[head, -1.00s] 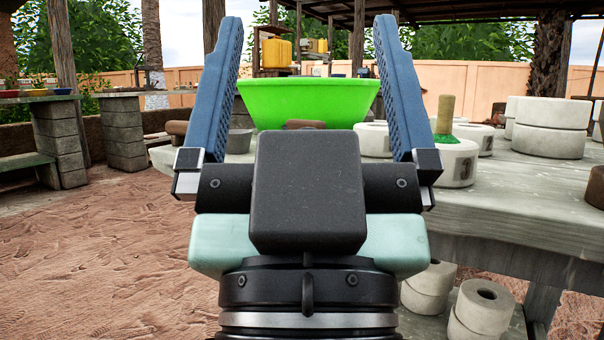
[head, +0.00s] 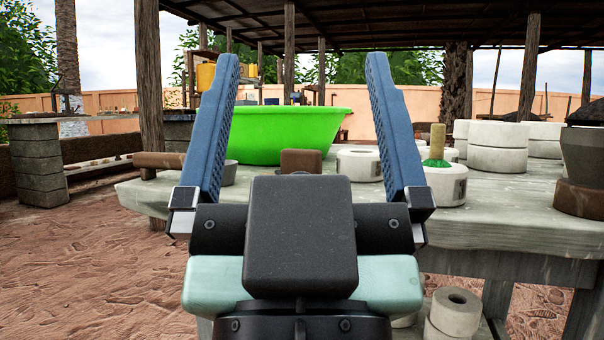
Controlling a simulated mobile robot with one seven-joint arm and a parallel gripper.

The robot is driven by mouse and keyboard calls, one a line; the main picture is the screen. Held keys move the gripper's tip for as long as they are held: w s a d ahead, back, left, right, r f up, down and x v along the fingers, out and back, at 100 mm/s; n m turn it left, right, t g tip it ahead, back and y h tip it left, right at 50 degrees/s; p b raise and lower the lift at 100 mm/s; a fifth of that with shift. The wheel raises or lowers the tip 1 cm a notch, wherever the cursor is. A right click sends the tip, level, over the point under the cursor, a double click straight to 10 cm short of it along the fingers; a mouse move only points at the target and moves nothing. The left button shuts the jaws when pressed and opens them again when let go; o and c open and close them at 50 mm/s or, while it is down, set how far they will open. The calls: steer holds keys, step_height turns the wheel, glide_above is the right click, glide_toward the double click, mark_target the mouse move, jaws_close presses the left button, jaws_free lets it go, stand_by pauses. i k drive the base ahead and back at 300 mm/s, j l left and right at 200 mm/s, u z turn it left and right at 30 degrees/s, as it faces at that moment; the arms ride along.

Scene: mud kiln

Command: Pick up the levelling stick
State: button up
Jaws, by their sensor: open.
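My gripper (head: 303,60) is open and empty, its two blue fingers pointing forward in the middle of the head view. Which thing is the levelling stick is not certain. A brown rod-like piece (head: 158,160) lies at the left end of the grey table (head: 500,222), its right part hidden by the left finger. A short tan upright handle (head: 438,137) rises from a green lump on a white disc, right of the right finger. Between the fingers, a brown block (head: 300,161) sits on the table beyond my gripper.
A large green basin (head: 280,135) stands at the table's back. White rings and discs (head: 497,147) and a dark brown pot (head: 582,200) stand on the right. A wooden post (head: 148,70) rises at left. Open sandy ground (head: 90,260) lies to the left.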

mark_target(293, 160)
steer(key=l+u, duration=0.35)
steer(key=l, duration=0.25)
steer(key=l+u, duration=0.4)
steer(key=l, duration=0.2)
steer(key=k+l+u, duration=0.2)
steer(key=k+l, duration=0.1)
steer(key=k, duration=0.35)
steer(key=z, duration=0.3)
steer(key=u, duration=0.25)
